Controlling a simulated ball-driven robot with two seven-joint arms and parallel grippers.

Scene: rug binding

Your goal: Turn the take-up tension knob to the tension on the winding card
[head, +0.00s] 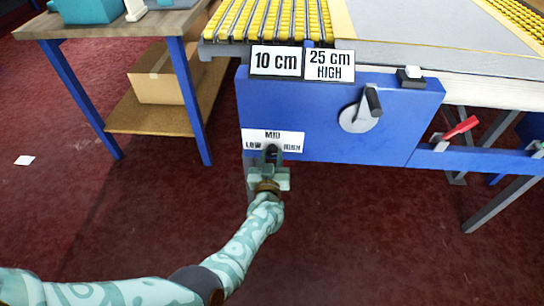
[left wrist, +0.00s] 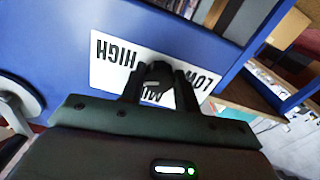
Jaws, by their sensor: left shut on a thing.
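The take-up tension knob (head: 272,149) is small and dark, on a white dial plate (head: 250,135) marked LOW, MID and HIGH, low on the blue machine panel. My left gripper (head: 270,160) is shut on the knob, its fingers on either side. In the left wrist view the dial appears upside down, and the black knob (left wrist: 155,74) sits between the fingers of the left gripper (left wrist: 158,90). A pale mark shows on the knob; its exact setting is hard to tell. The winding card (head: 329,65) reads 25 cm HIGH. My right gripper is out of view.
A second card (head: 276,61) reads 10 cm. A crank handle (head: 361,111) and a red lever (head: 459,131) sit to the right. A workbench (head: 110,25) with a cardboard box (head: 160,78) on its shelf stands left. The red floor in front is mostly clear.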

